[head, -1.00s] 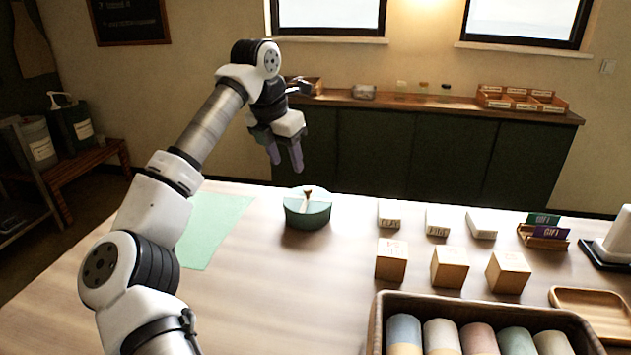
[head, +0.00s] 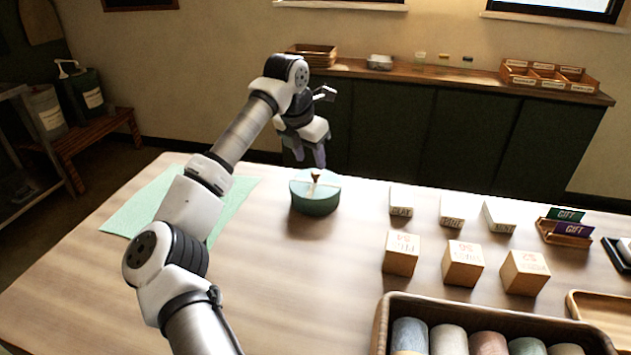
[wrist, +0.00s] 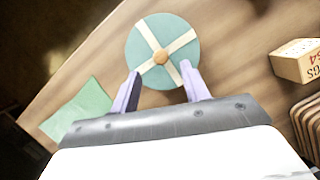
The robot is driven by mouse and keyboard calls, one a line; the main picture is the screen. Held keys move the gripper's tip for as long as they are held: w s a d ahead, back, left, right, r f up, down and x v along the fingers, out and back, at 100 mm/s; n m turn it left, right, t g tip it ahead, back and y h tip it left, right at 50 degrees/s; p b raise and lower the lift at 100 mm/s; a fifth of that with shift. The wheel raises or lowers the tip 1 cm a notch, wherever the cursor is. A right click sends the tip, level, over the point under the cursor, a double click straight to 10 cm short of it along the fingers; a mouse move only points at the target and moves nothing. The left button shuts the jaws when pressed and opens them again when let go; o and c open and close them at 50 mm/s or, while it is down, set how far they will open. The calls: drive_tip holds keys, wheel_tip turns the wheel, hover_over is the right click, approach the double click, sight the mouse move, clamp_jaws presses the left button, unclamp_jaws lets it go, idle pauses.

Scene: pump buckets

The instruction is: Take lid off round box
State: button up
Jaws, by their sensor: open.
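A round green box (head: 315,198) stands on the wooden table. Its lid (wrist: 143,48) is on, green with a cream cross band and a small brown knob (wrist: 161,57) at the centre. The same knob shows in the head view (head: 315,176). My gripper (head: 309,160) is above and just behind the box in the head view, pointing down, apart from it. In the wrist view my gripper (wrist: 163,88) is open and empty, its two lilac fingers on either side of the lid's near part, with the knob between and beyond their tips.
A green cloth (head: 233,195) lies left of the box. Wooden blocks (head: 401,255) and white blocks (head: 401,201) stand to its right. A dark-rimmed tray of coloured rolls (head: 480,309) is at front right. The table in front of the box is clear.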

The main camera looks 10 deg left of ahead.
sight(315, 172)
drive_tip(key=p+x, duration=0.2)
drive_tip(key=x, duration=0.3)
drive_tip(key=shift+d, duration=0.15)
clamp_jaws()
